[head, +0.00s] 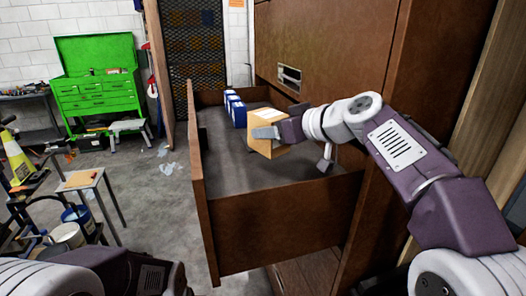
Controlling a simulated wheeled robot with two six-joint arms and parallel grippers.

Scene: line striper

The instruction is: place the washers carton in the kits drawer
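A tan cardboard carton (268,147) with a pale label on top, apparently the washers carton, is inside the open brown drawer (278,222), toward its right side. My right gripper (267,132) reaches in from the right, one grey finger lying across the carton's near face. It appears shut on the carton; the far finger is hidden behind it. I cannot tell whether the carton's base touches the drawer floor. My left arm shows at the bottom left, but its gripper is out of view.
Several blue boxes (236,110) stand in a row at the back of the drawer. The drawer's left and front floor is bare. The brown cabinet (335,50) rises behind and right. A green tool chest (97,85) and a small table (80,179) stand at left.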

